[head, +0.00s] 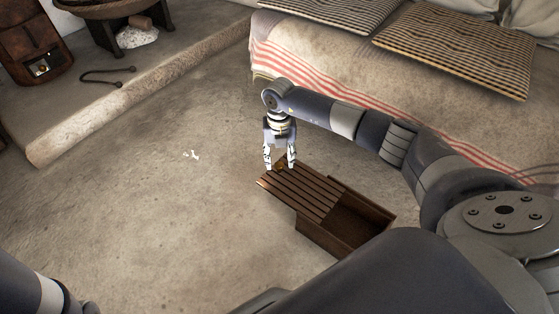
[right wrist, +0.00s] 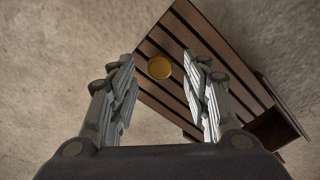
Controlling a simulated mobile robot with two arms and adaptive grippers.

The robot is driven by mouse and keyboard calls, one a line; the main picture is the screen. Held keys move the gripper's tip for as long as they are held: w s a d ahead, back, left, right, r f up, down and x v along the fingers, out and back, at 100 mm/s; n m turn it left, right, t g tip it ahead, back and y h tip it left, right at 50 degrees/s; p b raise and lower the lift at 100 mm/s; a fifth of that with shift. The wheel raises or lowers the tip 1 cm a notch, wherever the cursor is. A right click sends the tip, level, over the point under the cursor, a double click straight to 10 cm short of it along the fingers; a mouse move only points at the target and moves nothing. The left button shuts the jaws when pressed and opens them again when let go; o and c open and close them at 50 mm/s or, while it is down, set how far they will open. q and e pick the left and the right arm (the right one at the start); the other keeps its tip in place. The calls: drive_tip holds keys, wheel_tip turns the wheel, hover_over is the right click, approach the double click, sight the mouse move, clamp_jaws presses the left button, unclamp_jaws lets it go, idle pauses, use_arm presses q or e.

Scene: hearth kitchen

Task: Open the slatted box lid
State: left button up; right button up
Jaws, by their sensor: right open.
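The slatted lid (head: 302,192) is dark brown wood and lies across a wooden box (head: 318,238) on the floor. It sits shifted to the left, its left end jutting past the box, and the box's right part is uncovered. A round brass-coloured knob (right wrist: 159,67) is on the lid in the right wrist view. My right gripper (head: 280,165) is open, pointing down at the lid's left end. In the right wrist view the knob appears between the open fingers, beyond the tips; contact is not seen.
A bed or bench with a striped blanket (head: 330,75) and cushions (head: 455,50) stands behind the box. A raised stone ledge (head: 150,90) runs at the upper left, with a bent metal rod (head: 107,77) on it. The floor left of the box is mostly clear.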

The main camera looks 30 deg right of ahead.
wheel_tip(320, 180, up, 10)
idle(0.3)
idle(0.3)
